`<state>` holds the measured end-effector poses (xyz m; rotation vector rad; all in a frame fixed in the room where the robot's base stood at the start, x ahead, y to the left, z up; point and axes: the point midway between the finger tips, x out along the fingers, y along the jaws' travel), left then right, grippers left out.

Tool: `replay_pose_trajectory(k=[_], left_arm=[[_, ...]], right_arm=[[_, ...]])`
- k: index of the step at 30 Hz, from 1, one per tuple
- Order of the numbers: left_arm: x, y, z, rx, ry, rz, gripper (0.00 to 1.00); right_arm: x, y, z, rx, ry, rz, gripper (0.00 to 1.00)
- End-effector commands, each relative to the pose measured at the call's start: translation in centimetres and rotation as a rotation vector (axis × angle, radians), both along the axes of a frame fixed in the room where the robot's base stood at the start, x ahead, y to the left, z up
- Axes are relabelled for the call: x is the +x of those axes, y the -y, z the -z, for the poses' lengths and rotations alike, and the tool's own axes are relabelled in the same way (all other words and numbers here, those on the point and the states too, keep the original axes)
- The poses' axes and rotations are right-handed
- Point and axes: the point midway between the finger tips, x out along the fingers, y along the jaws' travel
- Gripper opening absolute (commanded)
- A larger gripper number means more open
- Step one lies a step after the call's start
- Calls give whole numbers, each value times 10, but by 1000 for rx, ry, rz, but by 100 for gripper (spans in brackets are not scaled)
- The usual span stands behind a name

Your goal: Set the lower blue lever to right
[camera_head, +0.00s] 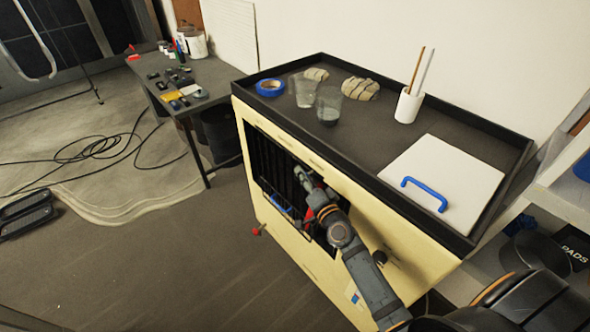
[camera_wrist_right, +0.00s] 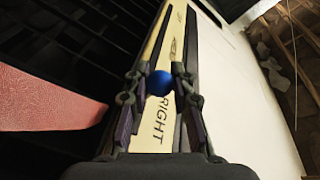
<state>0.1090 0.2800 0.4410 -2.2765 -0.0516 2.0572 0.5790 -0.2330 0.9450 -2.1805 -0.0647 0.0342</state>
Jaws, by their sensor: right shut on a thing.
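The cream cabinet (camera_head: 290,150) has a dark barred opening in its front. My right gripper (camera_head: 303,177) is at this opening. In the right wrist view, a round blue lever knob (camera_wrist_right: 160,83) sits between the fingertips, and the gripper is shut on it. The lever's shaft is hidden, and I cannot tell from the knob alone whether it is the lower lever. A label reading "RIGHT" (camera_wrist_right: 160,122) shows on the cream strip close to the knob. A blue piece (camera_head: 281,203) shows low in the opening, partly behind my arm. My left gripper is not in view.
A red panel (camera_wrist_right: 45,98) is close on the left in the wrist view. A red knob (camera_head: 257,230) sticks out at the cabinet's lower left. The dark tray top (camera_head: 350,145) holds cups, blue tape and a white plate with a blue handle.

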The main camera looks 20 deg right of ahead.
Motion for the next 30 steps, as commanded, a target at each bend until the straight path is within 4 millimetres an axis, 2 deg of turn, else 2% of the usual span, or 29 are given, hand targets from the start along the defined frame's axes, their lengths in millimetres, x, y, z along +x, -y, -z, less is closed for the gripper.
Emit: replay_pose_trajectory(k=[6,16,17,21,22,30], left_arm=[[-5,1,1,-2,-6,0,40],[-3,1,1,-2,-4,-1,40],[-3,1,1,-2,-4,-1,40],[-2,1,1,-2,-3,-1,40],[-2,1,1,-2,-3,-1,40],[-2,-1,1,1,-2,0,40]], right_arm=[[-9,3,2,-1,-4,-1,0],[-9,3,3,-1,-5,0,0],[-9,3,3,-1,-5,0,26],[-9,3,2,-1,-4,1,45],[-9,3,2,-1,-4,0,48],[-8,3,1,0,-2,0,48]])
